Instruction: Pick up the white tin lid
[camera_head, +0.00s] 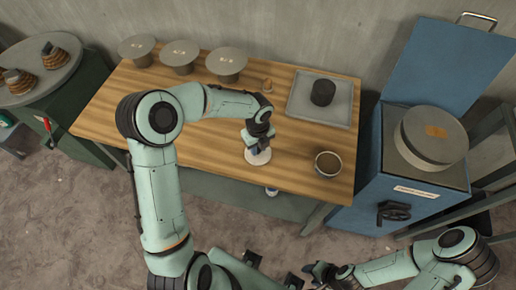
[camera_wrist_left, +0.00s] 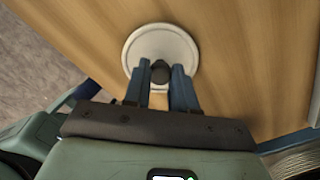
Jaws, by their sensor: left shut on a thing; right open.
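The white tin lid (camera_head: 258,157) is a round pale disc near the front edge of the wooden table. In the left wrist view the lid (camera_wrist_left: 160,42) lies flat to the camera with a dark knob (camera_wrist_left: 160,72) on it. My left gripper (camera_head: 259,143) is directly above the lid. Its two blue-grey fingers (camera_wrist_left: 161,77) are closed on the knob from both sides. I cannot tell whether the lid touches the table. My right gripper (camera_head: 318,271) is open and empty, low in front of the table, and only partly clear to see.
A dark-filled bowl (camera_head: 328,164) stands right of the lid. Behind are a grey tray (camera_head: 300,108) with a black cylinder (camera_head: 323,92) and a small brown cone (camera_head: 267,86). Three grey discs on stands (camera_head: 226,62) line the back. A blue wheel cabinet (camera_head: 395,205) stands right.

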